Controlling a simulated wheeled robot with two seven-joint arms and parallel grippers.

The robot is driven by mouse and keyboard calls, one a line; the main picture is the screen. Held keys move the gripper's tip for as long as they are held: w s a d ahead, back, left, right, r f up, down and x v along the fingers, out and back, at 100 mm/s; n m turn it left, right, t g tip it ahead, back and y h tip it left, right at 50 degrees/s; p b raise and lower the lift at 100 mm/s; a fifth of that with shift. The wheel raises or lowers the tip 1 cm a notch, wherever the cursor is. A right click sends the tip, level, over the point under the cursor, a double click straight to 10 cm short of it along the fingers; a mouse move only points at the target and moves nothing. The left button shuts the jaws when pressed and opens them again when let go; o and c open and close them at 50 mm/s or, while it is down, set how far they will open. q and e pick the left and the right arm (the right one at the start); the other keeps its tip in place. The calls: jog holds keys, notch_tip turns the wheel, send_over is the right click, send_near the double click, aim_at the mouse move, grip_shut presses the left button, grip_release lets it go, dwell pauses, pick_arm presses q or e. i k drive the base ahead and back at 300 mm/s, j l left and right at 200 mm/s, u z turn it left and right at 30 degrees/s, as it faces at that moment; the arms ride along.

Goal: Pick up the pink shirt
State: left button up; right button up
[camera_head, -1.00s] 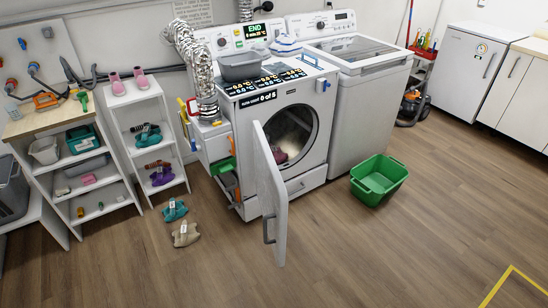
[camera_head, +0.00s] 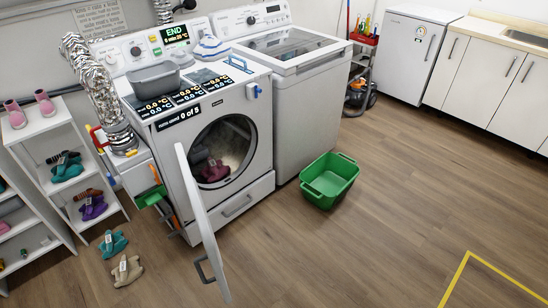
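The front-loading washer (camera_head: 255,148) stands against the back wall with its white door (camera_head: 203,225) swung wide open toward me. A crumpled dark-pink cloth (camera_head: 214,171) lies inside the drum at the bottom of the round opening. It is small in view, and I cannot make out its full shape. Part of the drum behind it is in shadow. Neither of my grippers is in view.
A green basket (camera_head: 329,180) stands on the floor right of the washer.

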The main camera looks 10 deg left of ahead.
aim_at(214, 172)
jog(key=i+l+z, duration=0.2)
jog(key=i+z, duration=0.6)
jog(key=i, duration=0.25)
jog(key=i+j+u, duration=0.1)
jog(key=i+u, duration=0.55)
jog(key=u, duration=0.25)
jog(key=i+l+u, duration=0.2)
jog(key=i+u, duration=0.2)
jog(key=k, duration=0.05)
